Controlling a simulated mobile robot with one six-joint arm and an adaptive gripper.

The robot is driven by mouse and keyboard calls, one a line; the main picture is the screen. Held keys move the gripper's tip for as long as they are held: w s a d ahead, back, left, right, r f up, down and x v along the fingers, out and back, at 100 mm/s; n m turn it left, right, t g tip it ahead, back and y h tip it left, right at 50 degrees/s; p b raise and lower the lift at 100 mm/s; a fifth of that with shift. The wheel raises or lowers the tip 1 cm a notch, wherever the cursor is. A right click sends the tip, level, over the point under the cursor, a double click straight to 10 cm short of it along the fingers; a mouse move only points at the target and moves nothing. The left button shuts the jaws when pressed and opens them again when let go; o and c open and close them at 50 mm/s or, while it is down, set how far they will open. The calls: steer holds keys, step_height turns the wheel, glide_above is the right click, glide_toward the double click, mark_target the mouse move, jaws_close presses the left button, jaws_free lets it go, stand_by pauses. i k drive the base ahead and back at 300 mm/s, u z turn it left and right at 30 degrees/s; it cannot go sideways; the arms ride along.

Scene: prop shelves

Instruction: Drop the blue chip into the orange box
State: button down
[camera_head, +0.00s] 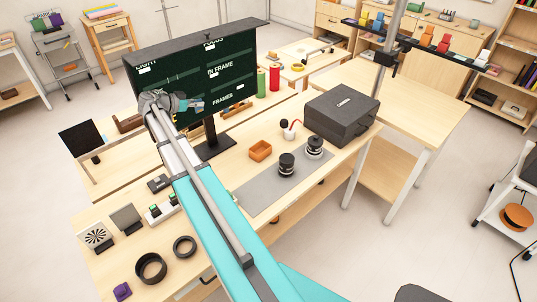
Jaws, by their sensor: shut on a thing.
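The small orange box (260,151) is open at the top and sits on the wooden table beside the grey mat. My gripper (190,105) is raised in front of the dark green board, up and to the left of the orange box in the picture. It is shut on a small blue piece, the blue chip (198,105), which is tiny in this view. The fingers are small here and partly hide the chip.
The dark board (205,70) on its stand rises behind my gripper.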

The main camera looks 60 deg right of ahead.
mark_target(263, 156)
steer(key=z, duration=0.7)
steer(key=k, duration=0.9)
steer(key=z, duration=0.05)
steer(key=i, duration=0.65)
